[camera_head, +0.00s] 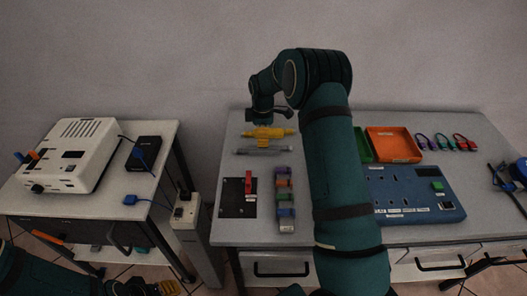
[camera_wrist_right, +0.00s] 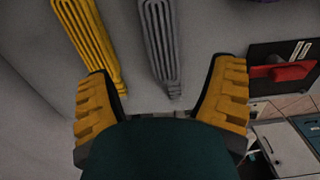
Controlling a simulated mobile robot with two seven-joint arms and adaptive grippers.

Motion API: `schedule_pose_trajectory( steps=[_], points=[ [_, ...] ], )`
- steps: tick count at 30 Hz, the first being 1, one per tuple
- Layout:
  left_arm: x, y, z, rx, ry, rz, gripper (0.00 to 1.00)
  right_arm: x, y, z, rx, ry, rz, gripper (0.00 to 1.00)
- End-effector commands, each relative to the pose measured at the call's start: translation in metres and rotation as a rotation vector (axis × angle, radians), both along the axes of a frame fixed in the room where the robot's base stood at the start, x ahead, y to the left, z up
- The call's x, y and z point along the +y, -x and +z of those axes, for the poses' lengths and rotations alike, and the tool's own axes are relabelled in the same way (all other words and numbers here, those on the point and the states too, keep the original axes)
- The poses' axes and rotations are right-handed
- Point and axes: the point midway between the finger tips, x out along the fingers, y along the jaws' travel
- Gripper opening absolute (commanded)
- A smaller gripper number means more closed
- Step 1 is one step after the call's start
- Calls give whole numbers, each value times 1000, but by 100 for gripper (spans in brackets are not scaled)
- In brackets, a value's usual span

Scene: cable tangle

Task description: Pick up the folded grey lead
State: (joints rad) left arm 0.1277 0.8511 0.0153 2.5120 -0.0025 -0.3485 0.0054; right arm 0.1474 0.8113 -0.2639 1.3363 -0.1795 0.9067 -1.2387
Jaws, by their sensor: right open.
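The folded grey lead (camera_head: 263,150) lies near the back left of the main table, just in front of a folded yellow lead (camera_head: 284,132). In the right wrist view, the grey lead (camera_wrist_right: 160,45) runs down from the top edge, its near end between the lines of my fingers. The yellow lead (camera_wrist_right: 88,40) is to its left. My right gripper (camera_wrist_right: 164,85) is open and empty, its yellow-padded fingers wide apart. In the head view it is by the yellow lead, partly hidden by my wrist. My left gripper (camera_head: 160,288) is at the bottom edge, mostly cut off.
A black panel with a red handle (camera_head: 248,184) and a strip of coloured blocks (camera_head: 286,210) lie nearer. An orange tray (camera_head: 393,145), a blue panel box (camera_head: 412,192) and coloured leads (camera_head: 443,142) are to the right. A white device (camera_head: 70,155) stands on the left table.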

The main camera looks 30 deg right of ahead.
Motion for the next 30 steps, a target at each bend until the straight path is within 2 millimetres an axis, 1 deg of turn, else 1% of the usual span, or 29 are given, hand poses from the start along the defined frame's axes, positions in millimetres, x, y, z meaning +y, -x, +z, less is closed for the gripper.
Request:
schedule_pose_trajectory(
  steps=[1, 8, 11, 15, 18, 21, 26, 29, 30],
  points=[
    [0, 0, -1, -1, 0, 0, 47, 0, 0, -6, 1, 0, 0, 83],
    [0, -1, -3, -2, 0, 0, 47, 0, 1, -17, 1, -1, -1, 83],
    [0, -1, -6, -3, 0, 0, 47, 0, 3, -28, 2, 0, -1, 83],
    [0, -2, -11, -5, -1, 1, 47, 1, 5, -49, 2, 0, 0, 83],
    [0, -2, -13, -6, -1, 1, 47, 1, 4, -61, 1, 0, 0, 83],
    [0, -3, -13, -7, -1, 2, 47, 0, 4, -64, -1, 1, -1, 83],
    [0, -3, -12, -7, -1, 2, 47, 1, 4, -63, -1, 1, -1, 83],
    [0, -3, -12, -7, -1, 2, 47, 1, 4, -63, -1, 1, -1, 51],
    [0, -3, -12, -7, -1, 2, 47, 1, 4, -63, -1, 1, -1, 37]
  ],
)
